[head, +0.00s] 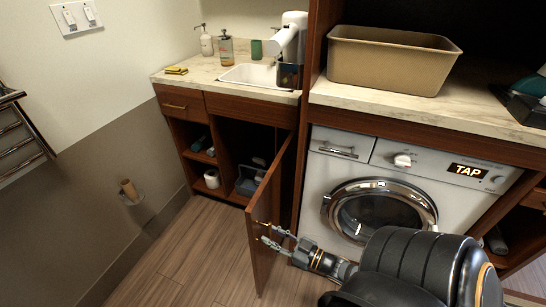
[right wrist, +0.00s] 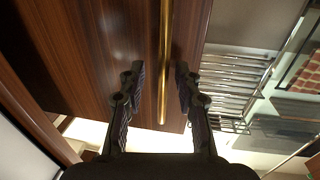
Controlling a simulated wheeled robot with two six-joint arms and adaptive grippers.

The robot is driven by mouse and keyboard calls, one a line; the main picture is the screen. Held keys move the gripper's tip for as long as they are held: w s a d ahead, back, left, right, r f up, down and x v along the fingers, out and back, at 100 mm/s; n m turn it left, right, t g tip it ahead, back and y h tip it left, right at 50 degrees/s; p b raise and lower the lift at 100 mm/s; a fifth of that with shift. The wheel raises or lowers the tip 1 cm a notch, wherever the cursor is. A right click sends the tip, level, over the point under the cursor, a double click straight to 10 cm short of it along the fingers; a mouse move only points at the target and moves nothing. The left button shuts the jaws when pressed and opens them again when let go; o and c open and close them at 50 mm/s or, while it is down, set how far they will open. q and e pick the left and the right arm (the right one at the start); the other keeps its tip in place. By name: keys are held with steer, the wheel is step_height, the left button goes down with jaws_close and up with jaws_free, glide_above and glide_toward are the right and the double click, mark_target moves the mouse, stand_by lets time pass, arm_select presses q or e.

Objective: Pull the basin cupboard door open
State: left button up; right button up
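The basin cupboard door (head: 270,202) is brown wood and stands swung well out from the cupboard, so the inside shows. My right gripper (head: 265,234) is at the door's free edge, around the brass bar handle. In the right wrist view the brass handle (right wrist: 165,62) runs between the two dark fingers of the right gripper (right wrist: 158,85). The fingers are apart, with a visible gap on each side of the bar. My left gripper is not in view.
The cupboard interior (head: 233,148) holds a white roll (head: 212,179) and a grey caddy (head: 248,182). The washing machine (head: 400,190) stands to the right of the door. A paper-roll holder (head: 130,191) is on the left wall. The floor (head: 205,245) left of the door is clear.

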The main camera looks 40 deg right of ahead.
steer(key=v, duration=1.1)
steer(key=shift+s, duration=0.3)
